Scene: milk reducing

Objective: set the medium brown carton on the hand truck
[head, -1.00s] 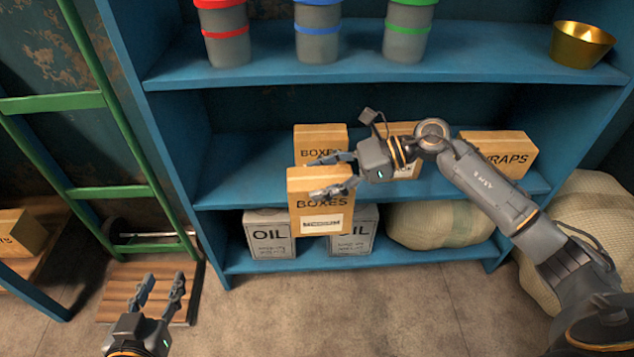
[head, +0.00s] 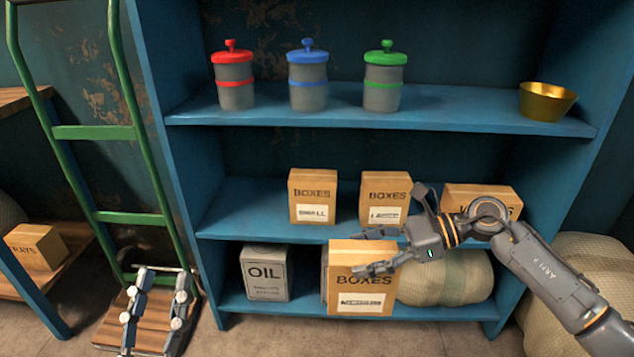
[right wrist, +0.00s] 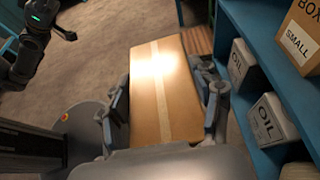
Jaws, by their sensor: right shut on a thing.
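My right gripper (head: 382,252) is shut on a brown carton (head: 361,279) marked BOXES, held upright in front of the lower shelf. Its smaller label is too blurred to read. In the right wrist view the carton (right wrist: 162,85) sits between the two fingers, its taped face showing. The green hand truck (head: 92,132) stands left of the shelf unit, with a slatted wooden base (head: 112,329) on the floor. My left gripper (head: 158,305) is open and empty, in front of this base and hiding part of it.
Cartons marked SMALL (head: 313,197) and LARGE (head: 385,198) stand on the middle shelf, with another carton (head: 470,197) at right. An OIL tin (head: 266,272) and a sack (head: 450,280) are below. A low wooden platform (head: 58,268) with a carton is at far left.

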